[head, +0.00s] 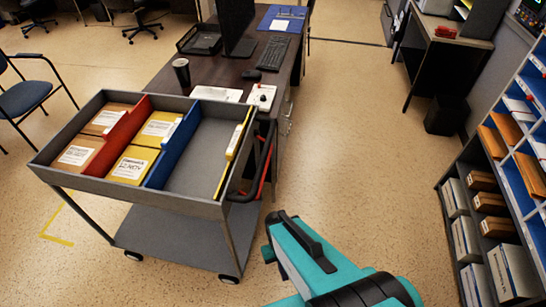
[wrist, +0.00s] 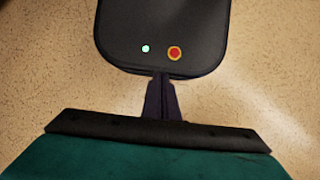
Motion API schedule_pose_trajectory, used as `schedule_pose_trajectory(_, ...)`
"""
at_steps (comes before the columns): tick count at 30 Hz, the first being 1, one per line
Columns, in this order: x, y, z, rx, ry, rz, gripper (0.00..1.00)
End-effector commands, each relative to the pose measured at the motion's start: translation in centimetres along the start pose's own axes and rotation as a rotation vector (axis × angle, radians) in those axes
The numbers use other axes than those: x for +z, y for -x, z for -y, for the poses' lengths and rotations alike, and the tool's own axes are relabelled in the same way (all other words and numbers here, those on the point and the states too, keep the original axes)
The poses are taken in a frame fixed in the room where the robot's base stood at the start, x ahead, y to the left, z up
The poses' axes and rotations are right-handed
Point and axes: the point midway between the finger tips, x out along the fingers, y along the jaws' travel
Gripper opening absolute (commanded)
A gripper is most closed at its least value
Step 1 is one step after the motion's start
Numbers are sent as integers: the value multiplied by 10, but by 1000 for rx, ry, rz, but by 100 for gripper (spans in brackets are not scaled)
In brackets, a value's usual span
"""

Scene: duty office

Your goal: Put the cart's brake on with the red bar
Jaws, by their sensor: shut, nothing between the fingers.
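The grey cart (head: 180,250) stands at the left in the head view, with a divided top tray and a lower shelf. A black push handle (head: 268,150) is on its right end. The red bar (head: 263,178) shows there as a thin strip, partly hidden behind the handle. I cannot tell the bar's angle well. My gripper (wrist: 160,78) is shut and empty in the wrist view, above bare floor. In the head view my teal arm is right of the cart, apart from the bar. The wrist view shows neither cart nor bar.
A dark desk (head: 225,70) with a keyboard, monitor and cup stands right behind the cart. A shelf unit (head: 460,205) with boxes and envelopes is at the right. Floor (head: 370,150) between them is clear. A yellow corner mark (head: 57,240) lies on the floor at the cart's left.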

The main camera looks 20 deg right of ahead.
Motion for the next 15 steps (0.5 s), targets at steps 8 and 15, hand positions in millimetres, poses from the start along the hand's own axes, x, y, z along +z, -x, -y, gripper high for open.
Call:
schedule_pose_trajectory(8, 31, 25, 0, 0, 0, 30, 0)
schedule_pose_trajectory(15, 37, 26, 0, 0, 0, 37, 0)
